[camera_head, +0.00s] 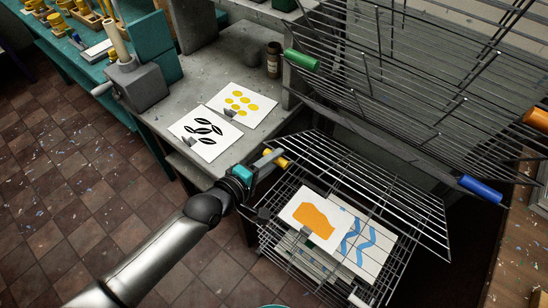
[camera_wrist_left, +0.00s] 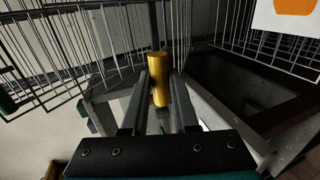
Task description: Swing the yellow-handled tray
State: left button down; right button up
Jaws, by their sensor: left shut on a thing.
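The yellow handle (camera_head: 276,158) sits at the near left corner of a wire tray (camera_head: 385,185). This tray is tilted over a lower wire tray that holds paper sheets. My left gripper (camera_head: 265,162) reaches in from the left and is shut on the yellow handle. In the left wrist view the yellow handle (camera_wrist_left: 158,68) stands upright between the two dark fingers, which partly cover its sides. My right gripper does not show in either view.
More wire trays tilt up behind, with a green handle (camera_head: 302,60), a blue handle (camera_head: 480,190) and an orange handle (camera_head: 536,120). Prints with an orange shape (camera_head: 314,216) and blue waves (camera_head: 358,247) lie low. A grey bench (camera_head: 215,65) holds two prints and a brown bottle (camera_head: 274,60).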

pick_arm(q)
jog(key=s+a+f+b, duration=0.2)
jog(key=f+b, duration=0.3)
jog(key=f, duration=0.3)
jog(key=shift+s+a+f+b, duration=0.3)
jog(key=shift+s+a+f, duration=0.1)
jog(key=shift+s, duration=0.5)
jog(key=c, duration=0.6)
grip_release()
jog(key=shift+r, duration=0.2)
jog(key=p+v, duration=0.2)
jog(key=v, duration=1.3)
jog(key=shift+s+a, duration=0.1)
